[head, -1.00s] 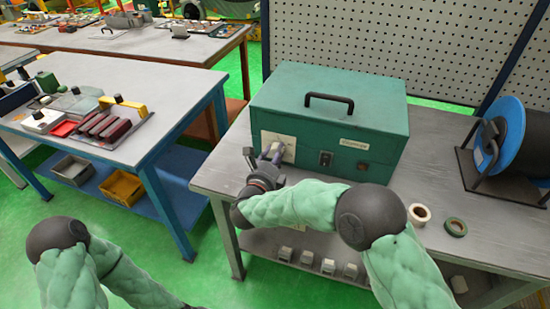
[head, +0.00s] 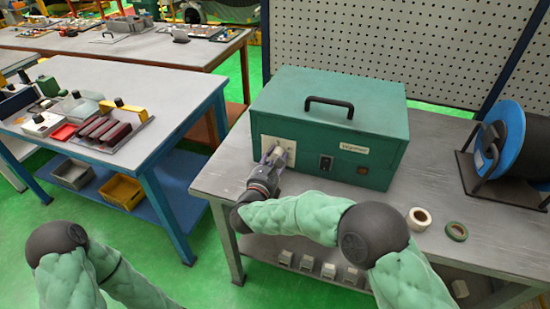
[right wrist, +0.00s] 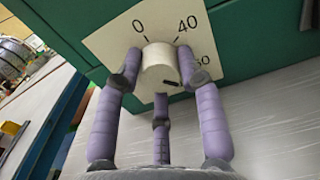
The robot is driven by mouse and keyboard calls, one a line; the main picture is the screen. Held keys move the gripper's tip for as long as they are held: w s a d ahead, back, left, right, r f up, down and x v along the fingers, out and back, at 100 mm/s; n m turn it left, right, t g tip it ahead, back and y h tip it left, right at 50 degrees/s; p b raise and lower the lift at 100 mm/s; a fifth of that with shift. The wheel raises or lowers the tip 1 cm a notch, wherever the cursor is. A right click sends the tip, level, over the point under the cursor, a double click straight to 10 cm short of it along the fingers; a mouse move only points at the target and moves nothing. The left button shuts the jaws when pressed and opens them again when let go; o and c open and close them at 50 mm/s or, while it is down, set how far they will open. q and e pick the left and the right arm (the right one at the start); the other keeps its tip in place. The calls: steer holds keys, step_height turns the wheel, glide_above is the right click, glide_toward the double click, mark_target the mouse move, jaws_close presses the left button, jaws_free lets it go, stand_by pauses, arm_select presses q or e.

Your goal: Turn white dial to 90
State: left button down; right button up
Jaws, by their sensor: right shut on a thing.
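The white dial (right wrist: 160,72) is a round knob on a pale scale plate (right wrist: 105,42) on the front of a green box (head: 330,105). The right wrist view shows the marks 0 and 40 and a partly hidden number ending in 0 at right. A short dark mark on the dial's face lies towards its lower right. My right gripper (right wrist: 158,78) is shut on the dial, its purple fingers around the rim; in the head view the gripper (head: 275,157) partly covers the plate (head: 265,145). My left gripper is out of view; only its arm shows.
The box stands on a grey workbench (head: 225,183) and has a dark switch (head: 326,163) right of the plate. Two tape rolls (head: 419,218) and a blue spool (head: 502,135) lie to the right. A pegboard (head: 400,45) stands behind.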

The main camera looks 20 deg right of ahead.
steer(key=m, duration=0.4)
steer(key=shift+f+m, duration=0.1)
steer(key=shift+m, duration=2.1)
steer(key=o, duration=1.1)
steer(key=shift+o, duration=0.2)
steer(key=v, duration=1.2)
